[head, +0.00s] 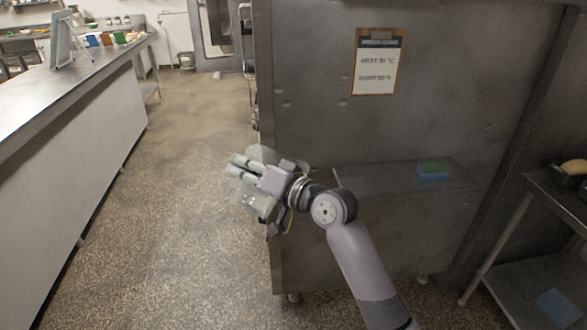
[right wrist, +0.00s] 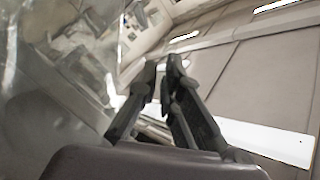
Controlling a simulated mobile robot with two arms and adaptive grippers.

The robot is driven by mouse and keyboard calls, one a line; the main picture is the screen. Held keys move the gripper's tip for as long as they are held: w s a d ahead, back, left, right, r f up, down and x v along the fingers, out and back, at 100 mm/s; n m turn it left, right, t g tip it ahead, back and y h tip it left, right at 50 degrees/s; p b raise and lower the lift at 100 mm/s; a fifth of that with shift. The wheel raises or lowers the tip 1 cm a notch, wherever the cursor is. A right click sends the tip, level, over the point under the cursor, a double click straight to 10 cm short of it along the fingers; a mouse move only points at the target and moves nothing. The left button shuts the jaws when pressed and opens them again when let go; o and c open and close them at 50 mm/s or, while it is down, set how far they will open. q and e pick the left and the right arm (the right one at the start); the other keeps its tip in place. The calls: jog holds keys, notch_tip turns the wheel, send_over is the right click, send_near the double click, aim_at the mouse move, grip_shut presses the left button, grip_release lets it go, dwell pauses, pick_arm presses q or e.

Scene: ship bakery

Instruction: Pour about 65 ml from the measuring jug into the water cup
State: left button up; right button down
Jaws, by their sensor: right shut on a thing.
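My right gripper (head: 236,178) is in the middle of the head view, beside the left edge of a tall metal cabinet and above the floor. Its fingers point left. It is shut on a clear, see-through vessel, which appears to be the measuring jug (head: 262,153). The jug is partly hidden behind the fingers. In the right wrist view, the jug's clear wall (right wrist: 45,75) fills the left side, next to the closely set fingers (right wrist: 163,75). I cannot tell its liquid level. I cannot make out the water cup in either view. My left gripper is not in view.
The metal cabinet (head: 310,60) carries a clipboard notice (head: 376,61). A long counter (head: 85,75) runs along the left. A metal table (head: 560,195) stands at right. Open speckled floor (head: 180,200) lies between counter and cabinet.

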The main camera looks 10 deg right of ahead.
dwell(0.7)
jog(key=shift+s+a+f+n+b, duration=0.1)
jog(key=shift+s+f+n+b, duration=0.15)
jog(key=shift+f+b, duration=0.25)
jog(key=s+a+f+n+b, duration=0.4)
jog(key=s+f+n+b, duration=0.1)
jog(key=f+n, duration=0.4)
jog(key=shift+a+t, duration=0.3)
